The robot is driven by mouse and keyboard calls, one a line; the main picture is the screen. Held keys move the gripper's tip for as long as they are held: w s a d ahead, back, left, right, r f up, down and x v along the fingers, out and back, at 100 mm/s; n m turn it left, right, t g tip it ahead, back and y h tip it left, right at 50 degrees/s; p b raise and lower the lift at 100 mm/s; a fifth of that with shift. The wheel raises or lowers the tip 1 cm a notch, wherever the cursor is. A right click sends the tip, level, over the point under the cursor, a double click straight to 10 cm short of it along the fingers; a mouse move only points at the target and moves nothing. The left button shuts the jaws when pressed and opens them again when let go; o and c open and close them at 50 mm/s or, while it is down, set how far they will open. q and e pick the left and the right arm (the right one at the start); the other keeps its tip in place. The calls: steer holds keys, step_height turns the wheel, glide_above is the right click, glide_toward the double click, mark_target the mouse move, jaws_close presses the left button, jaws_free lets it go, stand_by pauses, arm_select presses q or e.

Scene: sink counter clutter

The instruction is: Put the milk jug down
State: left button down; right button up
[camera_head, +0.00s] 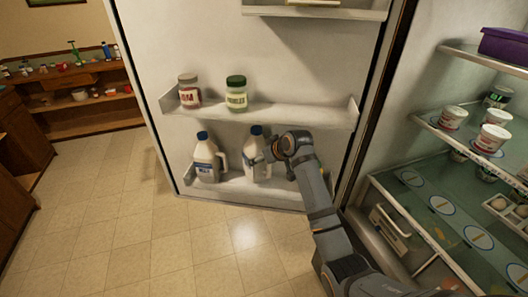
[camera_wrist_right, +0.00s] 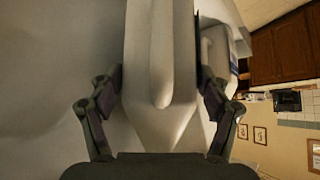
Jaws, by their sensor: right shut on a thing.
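A white milk jug (camera_head: 252,167) with a blue cap stands upright at the lower shelf of the open fridge door. My right gripper (camera_head: 267,155) reaches it from the right and is shut on it. In the right wrist view the pale jug (camera_wrist_right: 160,55) with its handle ridge fills the space between the two fingers of the right gripper (camera_wrist_right: 158,88). The jug's base is at shelf level; I cannot tell whether it touches. My left gripper is not in view.
A second milk jug (camera_head: 207,160) stands to the left on the lower door shelf (camera_head: 230,187). Two jars, one red-labelled (camera_head: 189,92) and one green-lidded (camera_head: 236,94), stand on the shelf above. Fridge shelves with tubs (camera_head: 453,118) are at right. The tiled floor (camera_head: 120,220) is clear.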

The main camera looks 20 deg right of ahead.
mark_target(264, 166)
steer(key=shift+f+p, duration=0.6)
steer(key=shift+f, duration=1.3)
steer(key=o, duration=1.4)
steer(key=shift+f, duration=0.3)
steer(key=o, duration=0.4)
steer(key=shift+s, duration=0.15)
steer(key=shift+r, duration=0.1)
steer(key=b+v, duration=0.2)
steer(key=v, duration=1)
